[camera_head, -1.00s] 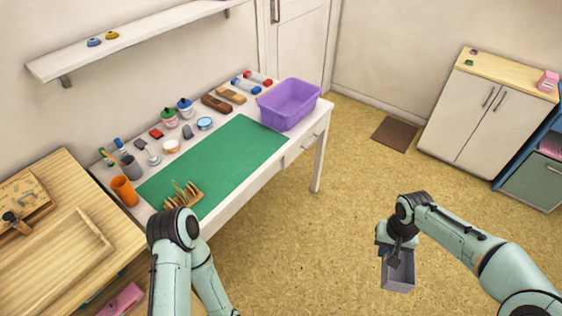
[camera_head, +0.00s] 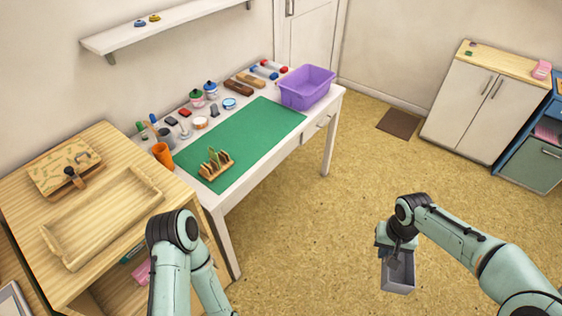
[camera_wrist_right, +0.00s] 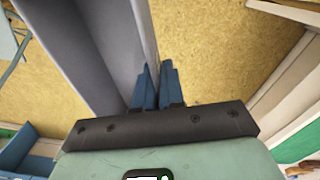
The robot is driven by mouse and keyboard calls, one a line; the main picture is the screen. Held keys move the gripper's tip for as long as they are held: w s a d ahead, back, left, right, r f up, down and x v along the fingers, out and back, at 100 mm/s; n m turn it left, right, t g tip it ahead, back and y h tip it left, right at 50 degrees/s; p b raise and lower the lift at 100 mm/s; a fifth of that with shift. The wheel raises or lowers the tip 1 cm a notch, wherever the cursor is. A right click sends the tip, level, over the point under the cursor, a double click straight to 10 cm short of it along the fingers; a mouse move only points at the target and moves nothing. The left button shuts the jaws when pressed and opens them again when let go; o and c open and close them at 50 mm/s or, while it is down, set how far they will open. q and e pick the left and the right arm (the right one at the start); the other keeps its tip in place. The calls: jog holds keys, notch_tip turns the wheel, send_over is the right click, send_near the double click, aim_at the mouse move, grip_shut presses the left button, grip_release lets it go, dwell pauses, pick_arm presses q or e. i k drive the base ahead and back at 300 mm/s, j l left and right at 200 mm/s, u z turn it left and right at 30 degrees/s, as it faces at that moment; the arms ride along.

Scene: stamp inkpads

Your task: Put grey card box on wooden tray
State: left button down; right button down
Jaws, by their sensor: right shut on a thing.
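The grey card box (camera_head: 398,272) hangs from my right gripper (camera_head: 394,253) over the open floor at the lower right of the head view. My right gripper is shut on one wall of the box. In the right wrist view the blue fingers (camera_wrist_right: 157,85) pinch the wall of the grey box (camera_wrist_right: 85,45). The wooden tray (camera_head: 60,247) lies empty on the light wooden cabinet at the left, far from the box. My left arm shows at the bottom, but its gripper is out of view.
A patterned board (camera_head: 65,168) with a dark-handled tool lies behind the tray. A white table with a green mat (camera_head: 260,130), ink pots, an orange cup (camera_head: 163,154) and a purple bin (camera_head: 307,92) stands beside the cabinet. The floor between is clear.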

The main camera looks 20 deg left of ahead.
aim_at(111, 220)
jog(key=k+u, duration=0.15)
jog(key=u, duration=0.25)
jog(key=k+j+u, duration=0.1)
jog(key=u, duration=0.35)
jog(key=k+j+u, duration=0.1)
jog(key=u, duration=0.3)
jog(key=k+j+u, duration=0.15)
jog(key=u, duration=0.25)
jog(key=j+u, duration=0.15)
jog(key=u, duration=0.25)
jog(key=k+j, duration=0.05)
